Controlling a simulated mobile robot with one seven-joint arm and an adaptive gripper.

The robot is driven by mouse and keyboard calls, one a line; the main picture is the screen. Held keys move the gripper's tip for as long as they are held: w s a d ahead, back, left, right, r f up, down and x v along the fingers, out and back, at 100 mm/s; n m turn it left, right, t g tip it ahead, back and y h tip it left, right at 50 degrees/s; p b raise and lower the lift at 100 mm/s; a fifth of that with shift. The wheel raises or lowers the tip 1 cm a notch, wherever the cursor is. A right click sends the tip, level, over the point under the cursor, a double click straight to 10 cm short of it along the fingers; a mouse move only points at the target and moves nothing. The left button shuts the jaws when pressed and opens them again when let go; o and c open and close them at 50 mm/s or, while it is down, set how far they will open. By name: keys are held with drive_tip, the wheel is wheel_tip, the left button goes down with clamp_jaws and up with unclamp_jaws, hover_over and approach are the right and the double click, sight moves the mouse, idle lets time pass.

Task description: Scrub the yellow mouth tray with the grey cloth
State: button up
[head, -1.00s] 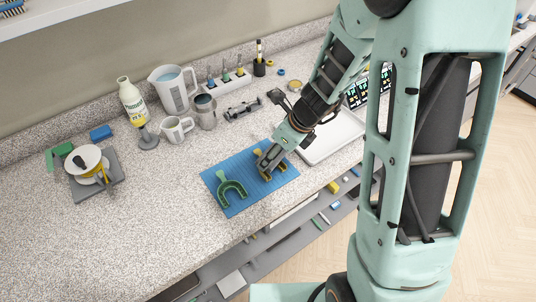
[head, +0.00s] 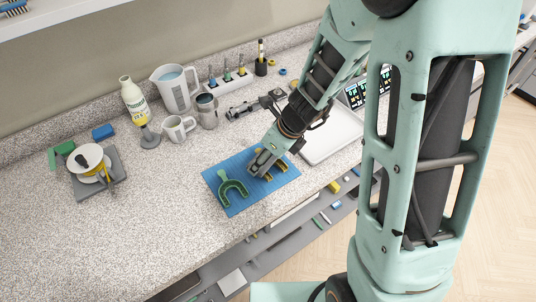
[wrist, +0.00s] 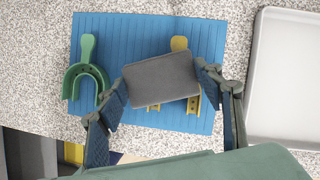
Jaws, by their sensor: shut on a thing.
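The yellow mouth tray (head: 281,166) lies on the blue ribbed mat (head: 236,204), partly hidden under my gripper. In the wrist view its handle (wrist: 179,44) shows above the grey cloth and part of its arch shows to the right and below. The grey cloth (wrist: 161,79) is a folded pad, held between the fingers of my gripper (wrist: 160,88). In the head view my gripper (head: 258,168) is low over the mat at the yellow tray. The cloth covers the middle of the tray; whether it touches the tray is hard to tell.
A green mouth tray (head: 232,188) lies on the mat's left part. A white shallow tray (head: 333,137) is right of the mat. Mugs, a jug (head: 176,88) and a bottle (head: 133,100) stand behind.

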drive_tip(key=shift+w+d, duration=0.1)
drive_tip(key=shift+w+d+f, duration=0.1)
drive_tip(key=shift+w+d, duration=0.35)
drive_tip(key=shift+d, duration=0.25)
drive_tip(key=shift+w+d, duration=0.45)
drive_tip(key=shift+d, duration=0.2)
drive_tip(key=shift+s+a, duration=0.5)
drive_tip(key=shift+a, duration=0.25)
drive_tip(key=shift+s+a, duration=0.5)
drive_tip(key=shift+a, duration=0.2)
drive_tip(key=shift+d, duration=0.1)
drive_tip(key=shift+w+d+f, duration=0.1)
drive_tip(key=shift+w+d, duration=0.4)
drive_tip(key=shift+d, duration=0.3)
drive_tip(key=shift+w+d+f, duration=0.1)
drive_tip(key=shift+w+d, duration=0.4)
drive_tip(key=shift+d, duration=0.25)
